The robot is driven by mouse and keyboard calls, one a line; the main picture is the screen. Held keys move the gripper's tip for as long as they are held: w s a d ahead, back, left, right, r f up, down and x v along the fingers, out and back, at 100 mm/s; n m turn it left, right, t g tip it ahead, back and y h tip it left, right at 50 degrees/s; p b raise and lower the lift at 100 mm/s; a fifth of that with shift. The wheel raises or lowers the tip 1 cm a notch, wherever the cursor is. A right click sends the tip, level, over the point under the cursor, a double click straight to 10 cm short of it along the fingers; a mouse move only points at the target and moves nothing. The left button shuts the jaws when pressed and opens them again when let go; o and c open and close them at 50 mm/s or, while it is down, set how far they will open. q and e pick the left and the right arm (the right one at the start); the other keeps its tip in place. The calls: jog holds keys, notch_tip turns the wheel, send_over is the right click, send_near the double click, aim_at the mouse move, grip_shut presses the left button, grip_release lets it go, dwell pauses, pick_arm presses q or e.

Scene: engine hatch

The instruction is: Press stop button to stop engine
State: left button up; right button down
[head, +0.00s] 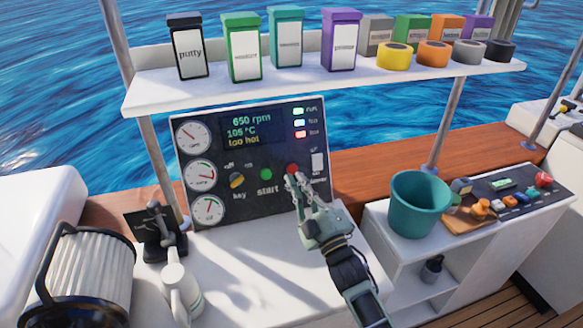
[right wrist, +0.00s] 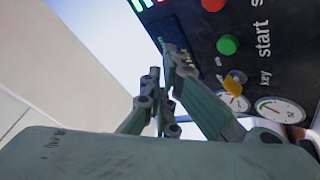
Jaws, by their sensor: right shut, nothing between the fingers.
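The engine panel (head: 251,195) stands upright behind the white counter. Its display (head: 252,131) reads 650 rpm, 105 °C, too hot. The red button (head: 292,168) sits right of the green start button (head: 266,174) and the yellow key switch (head: 237,181); its label is hidden. My right gripper (head: 294,180) is shut and empty, its fingertips at the lower edge of the red button; I cannot tell whether they touch it. In the right wrist view the fingers (right wrist: 166,72) reach toward the panel, with the red button (right wrist: 213,4) at the top edge and the green button (right wrist: 228,44) below it.
A white shelf (head: 330,78) with boxes and tape rolls runs above the panel. A black lever unit (head: 160,232) stands left of it. A teal bucket (head: 419,204) and small tools are on the right cabinet. The counter in front of the panel is largely clear.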

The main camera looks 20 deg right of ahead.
aim_at(292, 169)
pick_arm(q)
notch_tip(292, 169, down, 8)
jog(key=b, duration=0.7)
jog(key=shift+r, duration=0.25)
pick_arm(e)
jog(key=w+f, duration=0.3)
jog(key=w, duration=0.5)
jog(key=shift+w+a+f, duration=0.15)
jog(key=shift+a+f, duration=0.05)
jog(key=shift+f, duration=0.2)
pick_arm(q)
jog(key=shift+w, duration=0.3)
jog(key=shift+b, duration=0.3)
jog(key=shift+f+b, duration=0.3)
jog(key=shift+f, duration=0.05)
pick_arm(e)
jog(key=shift+w+f, duration=0.2)
jog(key=shift+w, duration=0.15)
